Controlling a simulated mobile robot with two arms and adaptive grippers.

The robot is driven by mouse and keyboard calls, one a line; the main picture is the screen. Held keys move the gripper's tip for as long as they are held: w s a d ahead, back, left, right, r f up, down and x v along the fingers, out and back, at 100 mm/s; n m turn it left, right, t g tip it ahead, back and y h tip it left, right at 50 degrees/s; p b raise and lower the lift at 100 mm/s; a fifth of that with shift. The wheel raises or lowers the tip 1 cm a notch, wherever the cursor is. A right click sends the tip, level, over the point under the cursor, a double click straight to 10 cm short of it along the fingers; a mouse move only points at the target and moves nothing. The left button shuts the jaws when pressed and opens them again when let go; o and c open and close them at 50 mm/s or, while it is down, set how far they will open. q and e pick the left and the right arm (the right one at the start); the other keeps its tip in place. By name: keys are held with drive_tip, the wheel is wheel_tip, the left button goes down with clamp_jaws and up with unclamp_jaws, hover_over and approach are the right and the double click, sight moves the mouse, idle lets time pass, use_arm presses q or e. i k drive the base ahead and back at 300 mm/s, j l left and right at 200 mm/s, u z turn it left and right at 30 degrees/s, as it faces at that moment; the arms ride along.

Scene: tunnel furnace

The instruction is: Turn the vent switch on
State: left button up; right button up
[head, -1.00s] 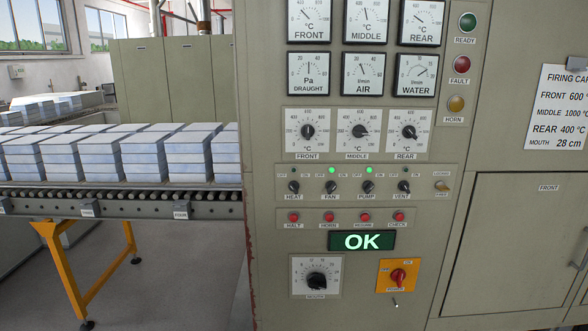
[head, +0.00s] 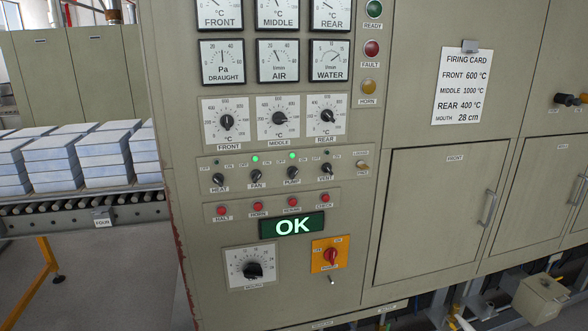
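The vent switch (head: 326,169) is a small black rotary knob labelled VENT, the rightmost in a row of knobs on the grey-green control panel (head: 280,180). The lamp above it (head: 327,154) is dark. The heat switch (head: 218,180) also has a dark lamp. The fan switch (head: 256,176) and pump switch (head: 292,172) have lit green lamps above them. The vent knob points up and to the left, unlike the fan and pump knobs, which tilt to the right. Neither of my grippers shows in the head view.
Red buttons (head: 258,209), a green OK display (head: 292,226) and a red main switch on an orange plate (head: 319,254) lie below. A roller conveyor with stacked blocks (head: 118,156) stands at the left.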

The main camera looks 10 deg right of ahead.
sight(326, 167)
drive_tip(key=i+l+u, duration=0.1)
drive_tip(key=l+u, duration=0.15)
drive_tip(key=l, duration=1.2)
